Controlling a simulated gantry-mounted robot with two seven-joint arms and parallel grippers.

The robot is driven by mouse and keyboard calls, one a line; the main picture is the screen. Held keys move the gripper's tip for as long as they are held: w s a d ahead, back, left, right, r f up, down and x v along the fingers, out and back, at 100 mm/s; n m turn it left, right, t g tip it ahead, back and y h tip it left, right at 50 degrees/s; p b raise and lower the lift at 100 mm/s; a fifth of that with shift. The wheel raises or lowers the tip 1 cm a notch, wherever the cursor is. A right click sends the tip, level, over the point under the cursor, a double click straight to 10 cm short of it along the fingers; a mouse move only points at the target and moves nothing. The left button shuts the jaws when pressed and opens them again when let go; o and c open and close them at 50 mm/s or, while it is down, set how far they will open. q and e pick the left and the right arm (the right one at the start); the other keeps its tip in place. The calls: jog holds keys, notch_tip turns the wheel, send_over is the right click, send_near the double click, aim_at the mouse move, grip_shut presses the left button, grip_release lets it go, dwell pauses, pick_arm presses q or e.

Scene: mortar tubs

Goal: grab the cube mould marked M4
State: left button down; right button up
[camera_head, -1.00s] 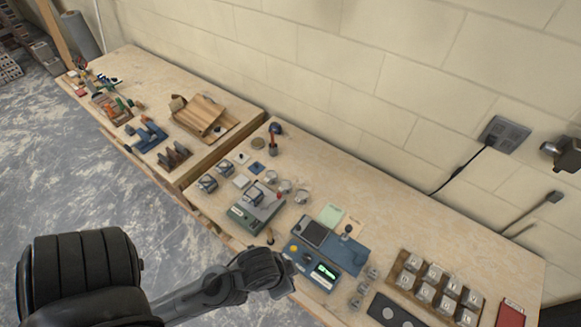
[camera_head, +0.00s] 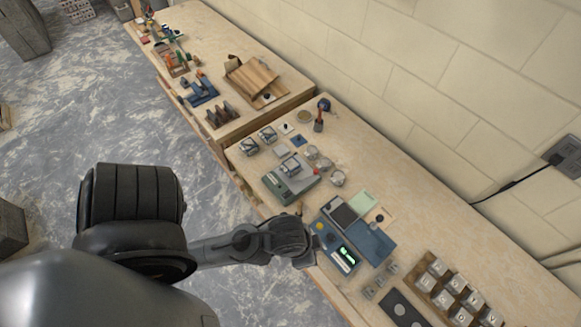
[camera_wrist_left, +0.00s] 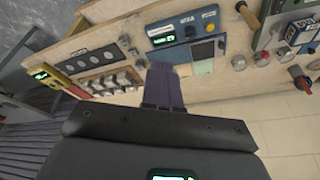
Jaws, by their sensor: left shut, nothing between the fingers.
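Several grey block-like pieces with small marks sit in a brown wooden tray (camera_head: 428,299) at the lower right of the head view; I cannot read M4 on any. Grey metal moulds or frames (camera_head: 249,146) stand further left on the bench, and another (camera_head: 290,167) sits on a green-grey device. No mark is readable on them. Grey blocks (camera_wrist_left: 125,76) show left of the fingers. In the head view my left wrist hides the fingertips. My right gripper is not in view.
A blue device with a lit display (camera_head: 340,252) stands just right of my left wrist. A second bench (camera_head: 215,45) with tools adjoins at the back left. A block wall runs behind.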

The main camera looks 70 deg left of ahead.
pick_arm(q)
jog(key=shift+c, duration=0.4)
grip_release()
